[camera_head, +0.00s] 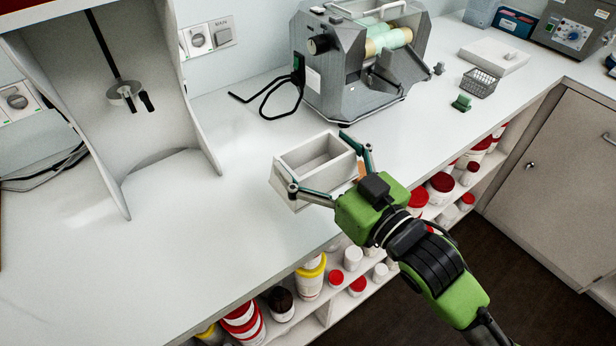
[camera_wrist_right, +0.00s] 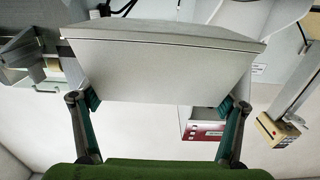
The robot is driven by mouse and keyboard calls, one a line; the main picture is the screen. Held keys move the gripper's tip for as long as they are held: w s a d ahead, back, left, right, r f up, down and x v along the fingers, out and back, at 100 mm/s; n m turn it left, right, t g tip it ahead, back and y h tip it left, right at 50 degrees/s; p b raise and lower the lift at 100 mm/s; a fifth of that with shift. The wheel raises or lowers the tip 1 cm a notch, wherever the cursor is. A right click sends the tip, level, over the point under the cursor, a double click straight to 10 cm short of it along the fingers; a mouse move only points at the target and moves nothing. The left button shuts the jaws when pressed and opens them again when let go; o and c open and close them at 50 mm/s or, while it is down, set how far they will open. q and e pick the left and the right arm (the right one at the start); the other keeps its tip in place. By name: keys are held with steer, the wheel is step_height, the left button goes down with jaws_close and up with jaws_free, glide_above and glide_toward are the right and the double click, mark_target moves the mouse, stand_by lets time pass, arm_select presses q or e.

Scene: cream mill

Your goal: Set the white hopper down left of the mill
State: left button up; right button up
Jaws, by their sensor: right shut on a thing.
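The white hopper (camera_head: 332,178) is an open-topped box at the bench's front edge, in front and a little left of the mill. My right gripper (camera_head: 320,163) is shut on it, with one finger at each end. In the right wrist view the hopper (camera_wrist_right: 160,62) fills the upper middle between the fingertips (camera_wrist_right: 160,103). Its opening faces up in the head view. I cannot tell whether its base touches the bench. The grey mill (camera_head: 338,70) with pale rollers stands against the back wall. My left gripper is not in view.
The white bench (camera_head: 200,250) is clear left of the hopper. A black cable (camera_head: 268,100) lies left of the mill. A white stand with a stirrer (camera_head: 125,92) is farther left. A green block (camera_head: 461,103) and wire basket (camera_head: 479,84) sit right. Several jars fill shelves below.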

mark_target(309, 159)
steer(key=w+f, duration=0.1)
steer(key=f, duration=0.1)
steer(key=w+a+f, duration=0.1)
steer(key=w+f, duration=0.1)
steer(key=shift+a+f, duration=0.1)
steer(key=shift+a, duration=0.05)
steer(key=f, duration=0.3)
steer(key=shift+w+f, duration=0.1)
steer(key=shift+w, duration=0.2)
steer(key=shift+f, duration=0.2)
steer(key=shift+f, duration=0.2)
steer(key=o, duration=1.1)
steer(key=shift+c, duration=0.2)
steer(key=shift+s+r, duration=0.1)
steer(key=shift+r, duration=0.05)
